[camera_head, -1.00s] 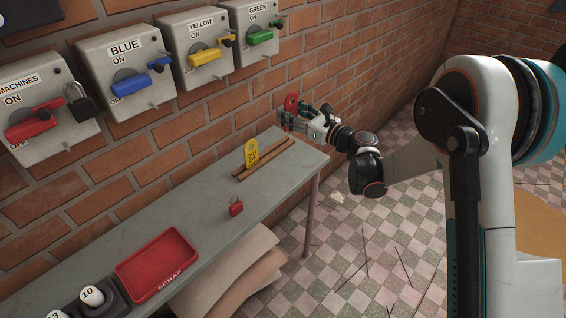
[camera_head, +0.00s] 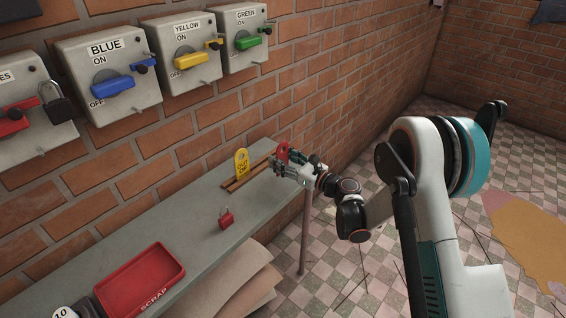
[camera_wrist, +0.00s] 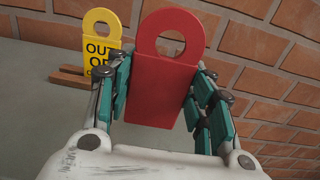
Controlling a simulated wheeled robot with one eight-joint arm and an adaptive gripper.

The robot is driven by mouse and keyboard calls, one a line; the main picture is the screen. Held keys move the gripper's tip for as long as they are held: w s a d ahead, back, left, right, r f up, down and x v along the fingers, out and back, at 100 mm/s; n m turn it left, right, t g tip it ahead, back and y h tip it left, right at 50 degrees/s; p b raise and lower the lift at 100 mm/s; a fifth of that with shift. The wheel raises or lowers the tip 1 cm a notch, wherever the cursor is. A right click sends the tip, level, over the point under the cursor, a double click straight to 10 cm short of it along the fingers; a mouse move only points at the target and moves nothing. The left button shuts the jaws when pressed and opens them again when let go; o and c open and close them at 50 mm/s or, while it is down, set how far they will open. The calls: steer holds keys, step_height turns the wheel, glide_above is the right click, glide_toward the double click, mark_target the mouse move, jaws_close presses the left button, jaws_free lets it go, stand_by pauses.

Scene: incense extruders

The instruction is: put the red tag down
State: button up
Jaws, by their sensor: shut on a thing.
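The red tag (camera_wrist: 158,90) is a flat plate with a round hole at its top. My gripper (camera_head: 287,163) is shut on it, with teal-padded fingers on both sides of it in the wrist view. The tag is upright. In the head view the red tag (camera_head: 283,151) shows at the right end of a wooden slotted rack (camera_head: 232,186) on the grey shelf. A yellow tag (camera_head: 241,161) with black lettering stands upright in the rack, left of the red one.
A small red padlock (camera_head: 226,218) lies on the shelf (camera_head: 190,225) in front of the rack. A red scrap tray (camera_head: 140,283) is farther left. Switch boxes with blue (camera_head: 113,87), yellow and green handles hang on the brick wall above.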

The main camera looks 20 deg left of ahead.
steer(key=shift+f, duration=0.55)
steer(key=o, duration=1)
steer(key=shift+o, duration=0.2)
steer(key=shift+r, duration=0.1)
